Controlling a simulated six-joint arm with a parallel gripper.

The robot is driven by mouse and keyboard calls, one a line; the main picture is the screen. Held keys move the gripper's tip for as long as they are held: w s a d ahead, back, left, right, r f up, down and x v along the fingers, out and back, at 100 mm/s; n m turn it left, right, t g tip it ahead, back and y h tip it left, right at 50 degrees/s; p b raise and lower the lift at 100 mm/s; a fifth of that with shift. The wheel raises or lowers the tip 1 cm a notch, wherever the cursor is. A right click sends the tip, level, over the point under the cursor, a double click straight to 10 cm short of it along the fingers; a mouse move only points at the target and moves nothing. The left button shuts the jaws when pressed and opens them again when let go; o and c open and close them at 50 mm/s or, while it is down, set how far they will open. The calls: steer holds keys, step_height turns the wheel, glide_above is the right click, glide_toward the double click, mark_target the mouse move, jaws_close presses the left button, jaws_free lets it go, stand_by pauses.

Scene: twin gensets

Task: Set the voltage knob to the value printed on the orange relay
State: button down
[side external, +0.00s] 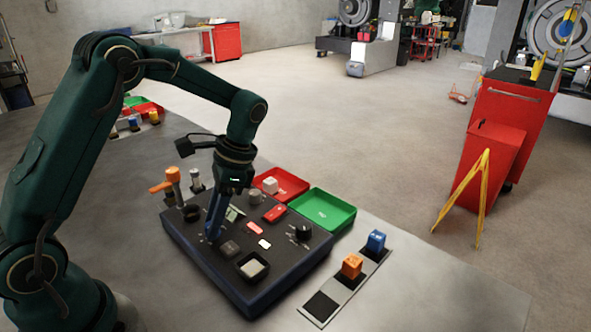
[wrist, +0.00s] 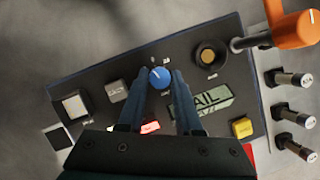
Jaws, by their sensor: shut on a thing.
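The orange relay (side external: 352,266) stands upright on a grey strip (side external: 336,287) to the right of the dark control panel (side external: 185,240). Its print is too small to read. My gripper (side external: 213,235) reaches down to the panel in the side view. In the wrist view my gripper (wrist: 160,76) is shut on a round blue knob (wrist: 159,79), with one finger on each side. A white pointer mark shows near the knob's far edge. The labels around the knob are too small to read, and the fingers hide part of it.
A blue relay (side external: 376,241) stands behind the orange one; a black square (side external: 321,306) is in front. Red (side external: 290,184) and green (side external: 335,215) trays lie behind the panel. A black knob (side external: 303,231) and an orange-handled lever (wrist: 295,32) stick up nearby.

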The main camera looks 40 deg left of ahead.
steer(key=n+h, duration=0.1)
steer(key=n, duration=0.3)
steer(key=shift+a+n+h, duration=0.15)
steer(key=shift+n+h, duration=0.25)
stand_by(0.4)
steer(key=c, duration=0.6)
jaws_free()
steer(key=shift+v, duration=2.6)
steer(key=shift+w, duration=0.1)
